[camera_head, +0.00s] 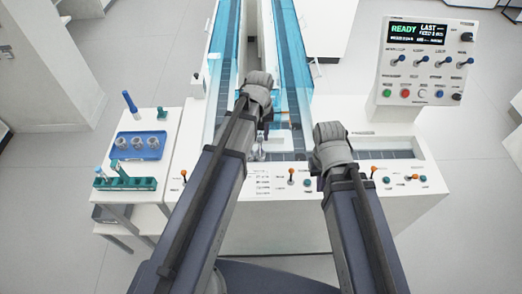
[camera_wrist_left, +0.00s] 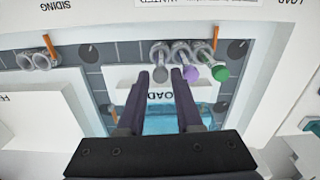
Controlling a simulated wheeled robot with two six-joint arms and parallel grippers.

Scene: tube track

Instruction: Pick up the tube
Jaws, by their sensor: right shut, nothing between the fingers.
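In the left wrist view a row of three tubes shows just beyond my fingertips: one with a grey end (camera_wrist_left: 160,62), one with a purple end (camera_wrist_left: 186,62) and one with a green end (camera_wrist_left: 217,64). In the head view my left gripper (camera_head: 264,132) hangs over the track machine. My right gripper (camera_head: 320,183) is shut and empty over the machine's right part.
A white block marked LOAD (camera_wrist_left: 155,88) lies below the fingers. Orange levers (camera_head: 291,175) stand along the machine's front. A blue tray (camera_head: 138,154) with cups and a green rack (camera_head: 126,184) are on the left side table. A control panel (camera_head: 425,62) stands at right.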

